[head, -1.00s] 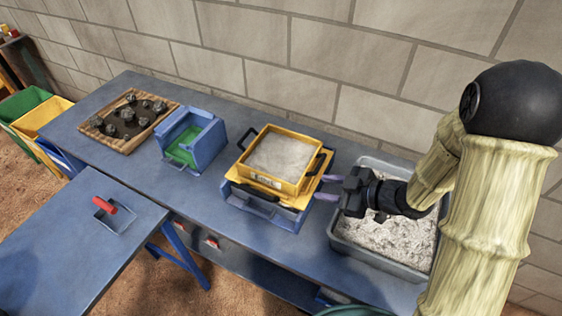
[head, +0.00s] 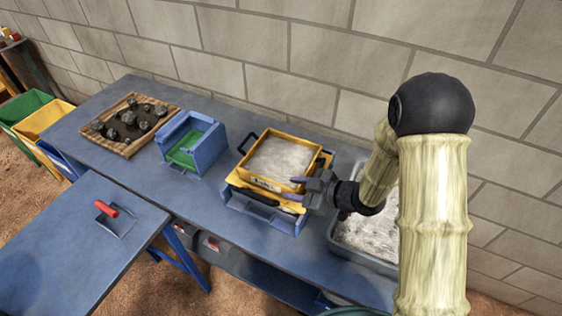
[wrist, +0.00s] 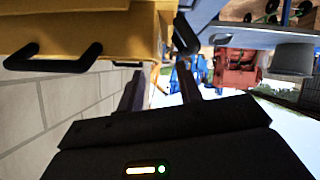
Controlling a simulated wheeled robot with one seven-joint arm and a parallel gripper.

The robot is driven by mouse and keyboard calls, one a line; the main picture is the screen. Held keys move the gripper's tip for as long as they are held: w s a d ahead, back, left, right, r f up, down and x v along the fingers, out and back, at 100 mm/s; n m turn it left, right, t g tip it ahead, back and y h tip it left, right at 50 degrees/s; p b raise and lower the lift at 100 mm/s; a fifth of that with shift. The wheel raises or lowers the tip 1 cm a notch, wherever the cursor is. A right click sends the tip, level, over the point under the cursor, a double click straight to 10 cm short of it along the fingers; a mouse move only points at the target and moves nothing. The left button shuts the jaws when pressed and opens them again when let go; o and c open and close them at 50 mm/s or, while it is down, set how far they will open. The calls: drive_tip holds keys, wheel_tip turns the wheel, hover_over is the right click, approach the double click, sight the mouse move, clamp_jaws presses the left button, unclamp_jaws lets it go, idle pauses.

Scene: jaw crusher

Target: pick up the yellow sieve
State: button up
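The yellow sieve (head: 298,170) is a square frame filled with pale grey grit. It sits on a blue and yellow box (head: 262,207) on the blue bench, with black handles at its sides. My gripper (head: 297,188) is at the sieve's right front corner in the head view, its two fingers apart. In the wrist view, the sieve (wrist: 80,30) fills the upper left, with one black handle (wrist: 55,60) at left and another (wrist: 185,35) close to the right fingertip. My gripper (wrist: 160,78) is open there, nothing visible between its fingers. Contact with the sieve cannot be told.
A grey tub of pale grit (head: 368,235) stands right of the sieve, under my arm. A blue box with a green inside (head: 205,150) and a wooden tray of dark rocks (head: 110,140) stand left. A brick wall is behind. A red-handled tool (head: 108,210) lies on the front table.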

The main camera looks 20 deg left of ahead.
sight(274, 182)
drive_tip(key=shift+x, duration=1.4)
drive_tip(key=shift+w+a+p, duration=0.1)
drive_tip(key=shift+a+p, duration=0.35)
drive_tip(key=x, duration=0.2)
drive_tip(key=p+x, duration=0.1)
drive_tip(key=x, duration=0.1)
drive_tip(key=shift+w+a+r, duration=0.15)
drive_tip(key=shift+w+a, duration=0.05)
drive_tip(key=shift+a, duration=0.05)
clamp_jaws()
